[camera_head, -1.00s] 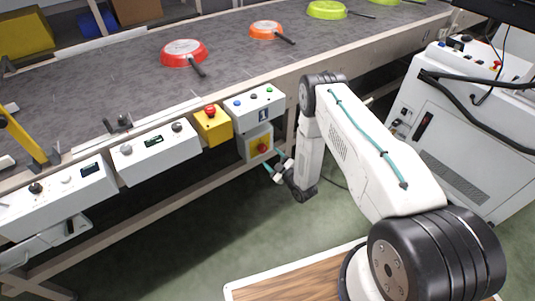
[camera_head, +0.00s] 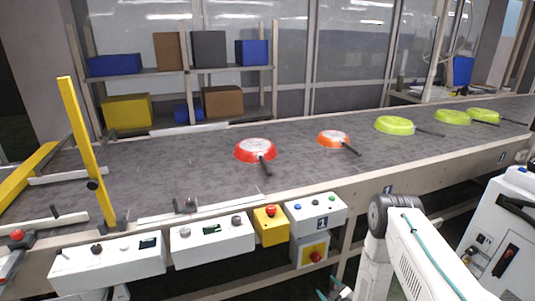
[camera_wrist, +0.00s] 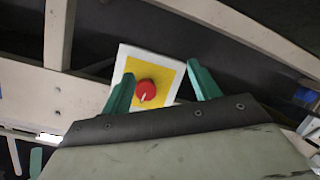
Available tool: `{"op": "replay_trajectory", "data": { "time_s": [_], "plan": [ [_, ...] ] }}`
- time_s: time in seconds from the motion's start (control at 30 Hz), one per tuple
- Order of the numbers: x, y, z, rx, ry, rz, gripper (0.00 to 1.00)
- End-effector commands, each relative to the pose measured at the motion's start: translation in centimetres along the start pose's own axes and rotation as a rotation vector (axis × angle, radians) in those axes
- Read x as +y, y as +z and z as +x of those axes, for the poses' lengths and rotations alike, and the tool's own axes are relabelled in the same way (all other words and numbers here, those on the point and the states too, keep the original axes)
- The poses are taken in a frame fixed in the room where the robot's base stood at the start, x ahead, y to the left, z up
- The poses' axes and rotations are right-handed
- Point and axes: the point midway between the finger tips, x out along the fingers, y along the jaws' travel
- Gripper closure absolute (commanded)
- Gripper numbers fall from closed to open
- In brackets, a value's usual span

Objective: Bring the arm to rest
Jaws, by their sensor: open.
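My gripper (camera_head: 328,289) shows only partly at the bottom edge of the head view, beside my white arm. In the wrist view, my gripper (camera_wrist: 162,80) has its two teal fingers spread apart with nothing held between them. A red rotary switch (camera_wrist: 146,91) on a yellow plate shows between and beyond the fingers. The same switch box (camera_head: 311,252) hangs under the conveyor's front edge in the head view. I cannot tell the exact distance from the fingertips to it.
The conveyor (camera_head: 210,185) carries a red pan (camera_head: 256,147), an orange pan (camera_head: 333,137) and several green pans (camera_head: 394,124). Control boxes (camera_head: 212,240) line its front edge. A white cabinet (camera_head: 505,235) stands at the right. Shelves (camera_head: 180,75) stand behind the belt.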

Motion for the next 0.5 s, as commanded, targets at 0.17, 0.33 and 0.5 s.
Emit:
{"op": "replay_trajectory", "data": {
  "time_s": [0.17, 0.33, 0.5],
  "plan": [
    [-2.0, 3.8, -2.2, -0.324, -0.160, 0.118, 0.39],
    [0.7, 2.5, -4.8, -0.619, -0.248, 0.220, 0.39],
    [4.7, -1.7, -8.7, -0.867, -0.282, 0.313, 0.39]
  ]
}}
